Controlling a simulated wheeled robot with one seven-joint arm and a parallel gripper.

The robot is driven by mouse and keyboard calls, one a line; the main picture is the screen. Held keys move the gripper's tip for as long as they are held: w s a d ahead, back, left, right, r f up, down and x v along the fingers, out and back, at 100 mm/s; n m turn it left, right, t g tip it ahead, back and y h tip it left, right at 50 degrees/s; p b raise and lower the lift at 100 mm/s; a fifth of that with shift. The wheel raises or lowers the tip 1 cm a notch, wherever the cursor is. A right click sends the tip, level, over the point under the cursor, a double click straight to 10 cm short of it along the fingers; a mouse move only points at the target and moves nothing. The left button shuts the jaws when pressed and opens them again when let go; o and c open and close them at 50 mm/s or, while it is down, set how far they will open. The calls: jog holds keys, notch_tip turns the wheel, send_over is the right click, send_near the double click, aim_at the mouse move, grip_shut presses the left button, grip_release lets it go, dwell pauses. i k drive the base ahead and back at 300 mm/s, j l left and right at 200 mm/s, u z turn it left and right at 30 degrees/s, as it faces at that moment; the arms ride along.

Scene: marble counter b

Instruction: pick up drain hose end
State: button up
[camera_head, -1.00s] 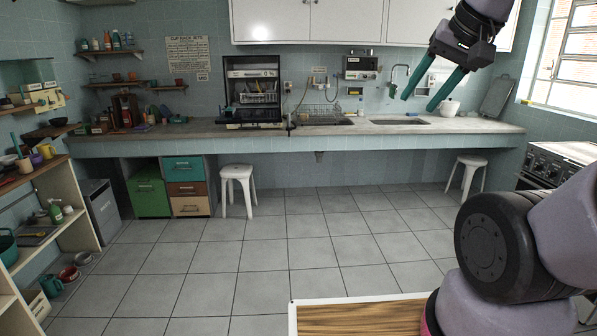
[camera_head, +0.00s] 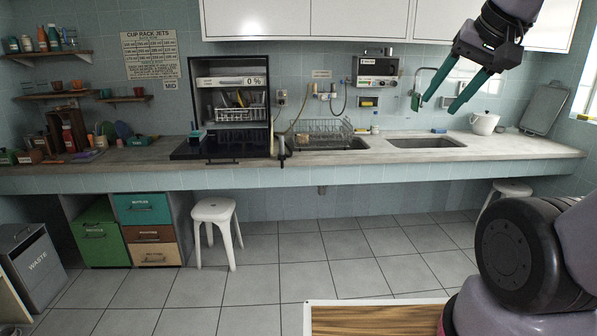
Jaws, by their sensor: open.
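A thin beige hose (camera_head: 299,113) runs down the back wall from a fitting beside the dishwasher toward the counter. A small dark upright piece (camera_head: 281,148) stands at the counter's front edge, right of the open dishwasher (camera_head: 232,105). It may be the drain hose end, but it is too small to tell. My gripper (camera_head: 438,106) is raised at the upper right with its two green fingers apart and empty. In the picture it overlaps the wall by the sink, well to the right of the hose.
A dish rack (camera_head: 322,134), a sink (camera_head: 425,142) and a white pot (camera_head: 484,123) are along the marble counter (camera_head: 380,156). White stools (camera_head: 215,212) (camera_head: 505,190) stand by the counter. The tiled floor (camera_head: 300,255) between them is clear. A wooden-topped surface (camera_head: 375,319) is at the bottom.

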aim_at(282, 155)
jog(key=i, duration=2.1)
jog(key=i+u, duration=0.1)
jog(key=i, duration=0.65)
jog(key=i+l+u, duration=0.1)
jog(key=i, duration=0.65)
jog(key=k+l+u, duration=0.1)
jog(key=l+u, duration=0.25)
jog(key=k+l+u, duration=0.1)
jog(key=u, duration=0.2)
